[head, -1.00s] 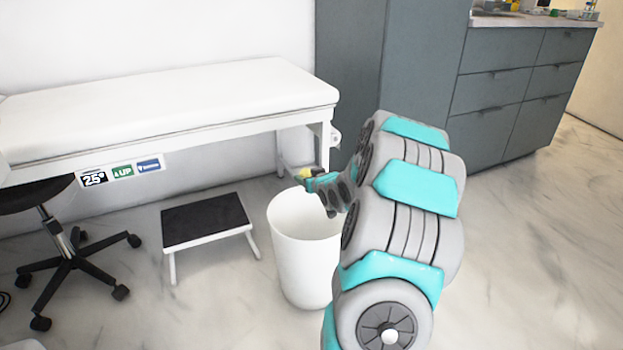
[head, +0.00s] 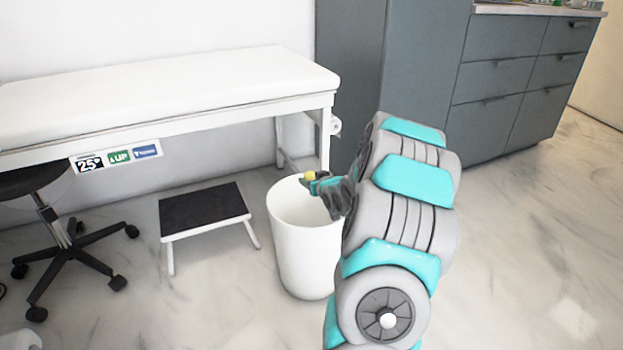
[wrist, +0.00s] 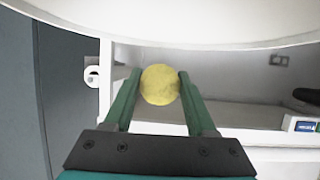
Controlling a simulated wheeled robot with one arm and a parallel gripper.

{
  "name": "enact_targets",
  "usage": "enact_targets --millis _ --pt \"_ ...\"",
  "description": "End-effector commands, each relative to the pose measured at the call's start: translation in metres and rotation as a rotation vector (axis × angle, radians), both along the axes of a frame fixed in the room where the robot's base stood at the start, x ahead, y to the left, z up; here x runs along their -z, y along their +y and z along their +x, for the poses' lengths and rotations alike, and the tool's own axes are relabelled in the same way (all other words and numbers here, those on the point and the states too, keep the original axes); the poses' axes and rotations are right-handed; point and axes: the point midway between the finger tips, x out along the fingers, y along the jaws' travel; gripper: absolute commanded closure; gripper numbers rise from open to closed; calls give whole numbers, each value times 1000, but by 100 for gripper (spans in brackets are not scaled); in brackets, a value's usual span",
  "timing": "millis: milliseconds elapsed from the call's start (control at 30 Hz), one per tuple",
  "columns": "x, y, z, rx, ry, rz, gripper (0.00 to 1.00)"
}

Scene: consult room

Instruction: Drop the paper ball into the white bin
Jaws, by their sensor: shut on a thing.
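The yellow paper ball (wrist: 160,85) is pinched between the two green fingers of my gripper (wrist: 157,92) in the wrist view. In the head view the ball (head: 310,176) is a small yellow spot at the tip of my gripper (head: 316,182). The white bin (head: 303,262) stands upright on the floor, open at the top. The gripper and ball appear above the back right part of its rim. My arm covers part of the bin's right side. The inside bottom of the bin is hidden.
A white examination table (head: 170,88) stands along the wall behind the bin. A black-topped step stool (head: 203,210) is left of the bin, and a wheeled chair (head: 70,250) is farther left. Grey cabinets (head: 505,85) stand at the back right. The floor at right is clear.

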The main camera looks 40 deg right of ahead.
Motion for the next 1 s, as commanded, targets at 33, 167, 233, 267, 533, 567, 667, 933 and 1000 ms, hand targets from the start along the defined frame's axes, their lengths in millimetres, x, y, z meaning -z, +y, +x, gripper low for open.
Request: enact_targets --millis 33,167,233,267,533,567,667,933,1000 --pt "-1 0 0 0 0 0 94" --pt "-1 0 0 0 0 0 39" --pt "-1 0 0 0 0 0 31" --pt "-1 0 0 0 0 0 28" --pt "-1 0 0 0 0 0 9" --pt "-1 0 0 0 0 0 9" --pt "-1 0 0 0 0 0 9" --pt "-11 4 -19 3 -2 -2 9" --pt "-14 7 -30 4 0 1 9"
